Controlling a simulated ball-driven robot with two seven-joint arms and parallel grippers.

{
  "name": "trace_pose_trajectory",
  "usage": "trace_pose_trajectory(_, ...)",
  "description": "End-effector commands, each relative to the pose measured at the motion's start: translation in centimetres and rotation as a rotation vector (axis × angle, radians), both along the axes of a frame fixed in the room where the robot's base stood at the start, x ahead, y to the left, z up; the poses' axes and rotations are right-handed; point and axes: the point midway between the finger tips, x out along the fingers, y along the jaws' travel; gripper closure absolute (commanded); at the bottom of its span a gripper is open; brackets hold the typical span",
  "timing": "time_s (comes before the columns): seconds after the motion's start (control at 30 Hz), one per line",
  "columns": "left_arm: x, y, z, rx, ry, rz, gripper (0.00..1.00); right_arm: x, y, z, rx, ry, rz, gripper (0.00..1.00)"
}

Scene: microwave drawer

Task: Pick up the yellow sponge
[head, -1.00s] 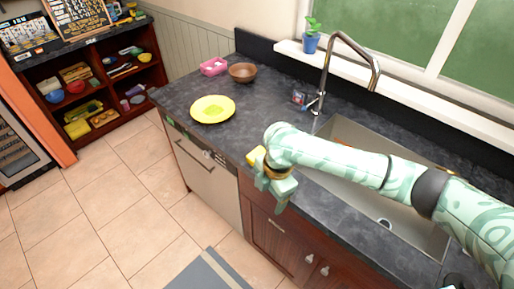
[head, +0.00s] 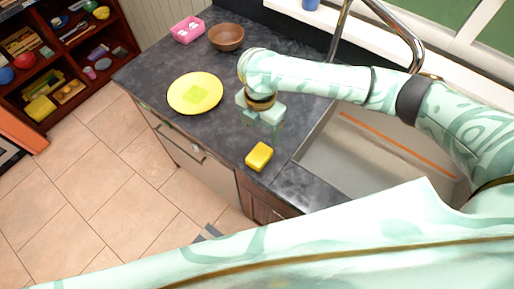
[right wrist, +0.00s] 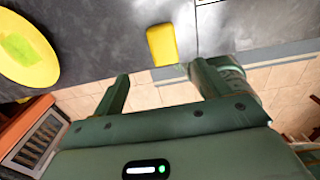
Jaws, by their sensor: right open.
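The yellow sponge (head: 259,156) lies on the dark countertop close to its front edge, left of the sink. My right gripper (head: 263,121) is open and empty above the counter, just behind the sponge in the head view. In the right wrist view the sponge (right wrist: 162,45) lies past the fingertips, roughly in line with the gap between the two open fingers (right wrist: 160,77). The fingers are apart from it. My left gripper is not in view.
A yellow plate (head: 179,104) with a green piece (head: 195,93) on it stands left of my right gripper. A brown bowl (head: 226,37) and a pink container (head: 188,29) stand behind. The sink (head: 335,160) and faucet (head: 338,35) are to the right.

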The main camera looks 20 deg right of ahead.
Motion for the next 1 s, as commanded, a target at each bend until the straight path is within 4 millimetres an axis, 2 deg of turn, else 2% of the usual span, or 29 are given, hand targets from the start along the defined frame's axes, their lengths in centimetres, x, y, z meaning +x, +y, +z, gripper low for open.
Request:
trace_pose_trajectory(0.03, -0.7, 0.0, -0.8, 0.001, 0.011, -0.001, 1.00, -0.1, 0.0, -1.8, 0.000, 0.005, -0.003, 0.25)
trace_pose_trajectory(0.1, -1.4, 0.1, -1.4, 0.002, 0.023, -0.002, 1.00, -0.1, 0.0, -3.6, 0.000, 0.005, -0.003, 0.25)
trace_pose_trajectory(0.3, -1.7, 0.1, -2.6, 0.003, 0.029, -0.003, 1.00, 0.0, 0.0, -7.3, 0.000, 0.001, -0.003, 0.25)
trace_pose_trajectory(0.53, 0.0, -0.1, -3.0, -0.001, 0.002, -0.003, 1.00, -0.3, 0.1, -9.3, 0.000, 0.003, -0.002, 0.25)
trace_pose_trajectory(0.7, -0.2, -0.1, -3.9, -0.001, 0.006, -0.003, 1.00, -0.8, 0.3, -12.2, 0.000, 0.001, -0.002, 0.25)
trace_pose_trajectory(0.8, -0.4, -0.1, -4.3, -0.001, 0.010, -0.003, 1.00, -0.8, 0.2, -13.2, -0.001, -0.001, -0.001, 0.25)
trace_pose_trajectory(1.0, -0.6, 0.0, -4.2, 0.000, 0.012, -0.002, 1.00, -0.8, 0.2, -13.3, 0.000, -0.002, -0.001, 0.25)
